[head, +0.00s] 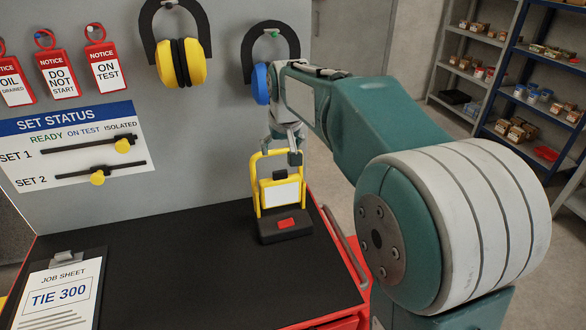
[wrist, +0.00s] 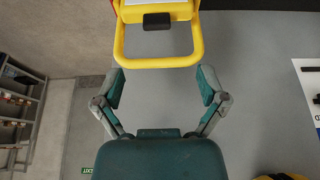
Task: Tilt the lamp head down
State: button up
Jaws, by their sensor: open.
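The lamp has a yellow tube frame (head: 258,190), a white-faced lamp head (head: 281,193) and a dark base (head: 284,228) with a red button. It stands upright on the black bench top. My gripper (head: 287,142) is at the top of the frame, partly hidden by my arm. In the wrist view, my gripper (wrist: 162,82) is open and empty, its fingers spread wide. The yellow frame's top bar (wrist: 160,63) lies just beyond and between the fingertips; contact cannot be told. The lamp head (wrist: 157,10) shows at the top edge with a black tab (wrist: 157,21).
The black bench top (head: 180,260) is clear left of the lamp. A job sheet clipboard (head: 60,293) lies at the front left. Yellow ear defenders (head: 181,62), blue ear defenders (head: 261,83) and notice tags (head: 57,74) hang on the grey panel behind.

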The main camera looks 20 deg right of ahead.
aim_at(280, 171)
jog(key=x, duration=0.6)
jog(key=shift+w+a, duration=0.15)
jog(key=f, duration=0.1)
jog(key=w+f, duration=0.1)
jog(key=d+f, duration=0.1)
jog(key=shift+w+f, duration=0.25)
jog(key=shift+w, duration=0.05)
jog(key=shift+w+d+f, duration=0.1)
jog(key=shift+w+f, duration=0.1)
jog(key=shift+f, duration=0.35)
jog(key=shift+a, duration=0.4)
jog(key=c, duration=0.9)
grip_shut()
jog(key=shift+d, duration=0.25)
